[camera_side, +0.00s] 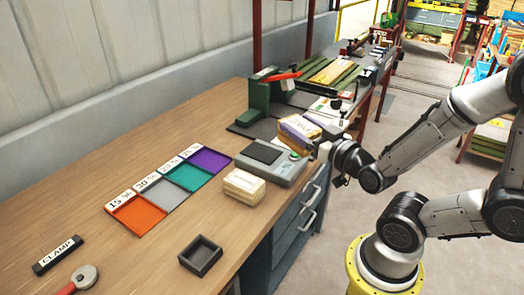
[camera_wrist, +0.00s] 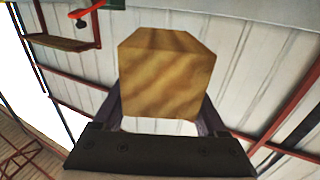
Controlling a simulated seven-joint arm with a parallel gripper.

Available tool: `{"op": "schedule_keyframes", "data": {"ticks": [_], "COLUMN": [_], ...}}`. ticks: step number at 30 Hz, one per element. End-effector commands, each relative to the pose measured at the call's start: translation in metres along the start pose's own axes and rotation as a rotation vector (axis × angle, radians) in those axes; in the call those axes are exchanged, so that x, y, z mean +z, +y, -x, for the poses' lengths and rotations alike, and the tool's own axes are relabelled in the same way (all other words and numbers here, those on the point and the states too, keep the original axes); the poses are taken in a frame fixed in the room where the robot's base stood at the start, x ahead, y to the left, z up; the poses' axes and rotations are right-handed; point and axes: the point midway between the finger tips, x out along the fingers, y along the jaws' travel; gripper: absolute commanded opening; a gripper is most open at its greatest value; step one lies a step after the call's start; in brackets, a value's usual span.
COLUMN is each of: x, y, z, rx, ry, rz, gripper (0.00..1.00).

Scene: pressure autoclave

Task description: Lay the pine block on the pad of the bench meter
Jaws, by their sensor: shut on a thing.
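My gripper (camera_side: 306,127) has dark purple fingers and is shut on a light wooden block (camera_wrist: 165,75), which I take as the pine block. In the wrist view the block stands out beyond the fingers, against the wall. In the side view it is partly hidden between the fingers, behind and right of the bench meter (camera_side: 284,172). The meter is a grey box with a dark, bare pad (camera_side: 263,152) on top. The block looks apart from the pad; its exact height is hard to tell.
A pale block or stack (camera_side: 243,186) lies in front of the meter. Orange (camera_side: 137,215), grey, teal and purple labelled trays lie left. A green press (camera_side: 262,103) with a red handle stands behind. A dark open box (camera_side: 200,255) and a clamp label (camera_side: 58,255) are nearer.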

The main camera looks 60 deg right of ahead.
Motion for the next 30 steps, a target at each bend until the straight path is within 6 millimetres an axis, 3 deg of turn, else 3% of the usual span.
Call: {"op": "schedule_keyframes", "data": {"ticks": [7,18,24,30], "x": [0.012,0.045,0.075,0.091], "y": [0.000,-0.004,-0.005,-0.006], "z": [-0.023,-0.095,-0.119,-0.132], "rx": [0.005,0.003,0.003,0.003], "ry": [-0.006,-0.003,-0.002,0.001], "rz": [0.001,-0.001,-0.001,-0.001], "gripper": [0.08,0.08,0.08,0.08]}}
